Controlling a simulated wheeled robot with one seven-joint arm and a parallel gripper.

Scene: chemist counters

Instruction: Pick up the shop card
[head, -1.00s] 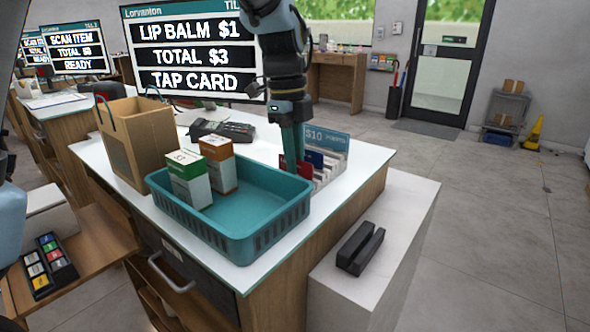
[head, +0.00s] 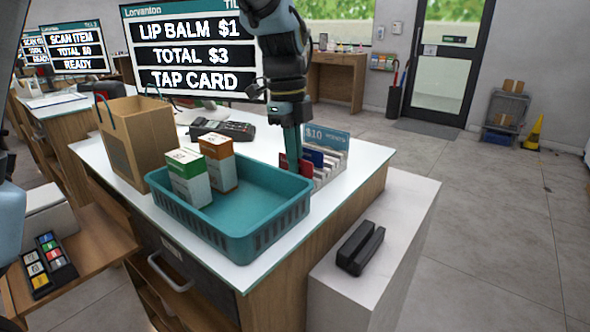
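A card rack (head: 334,172) stands on the white counter behind the teal basket's right end. It holds a red card (head: 304,167), a blue card (head: 313,157) and a larger teal card marked $10 (head: 327,139). I cannot tell from print which one is the shop card. My gripper (head: 293,172) points down at the rack's left side, by the red card, and covers part of it. Its fingertips are partly hidden behind the basket's rim, so I cannot see whether they are open, shut or touching the card.
The teal basket (head: 262,236) holds a green-and-white box (head: 188,178) and an orange-and-white box (head: 219,162). A paper bag (head: 140,146) and a card terminal (head: 222,130) stand behind. A black card reader (head: 360,248) sits on the white side ledge. The till screen reads TAP CARD.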

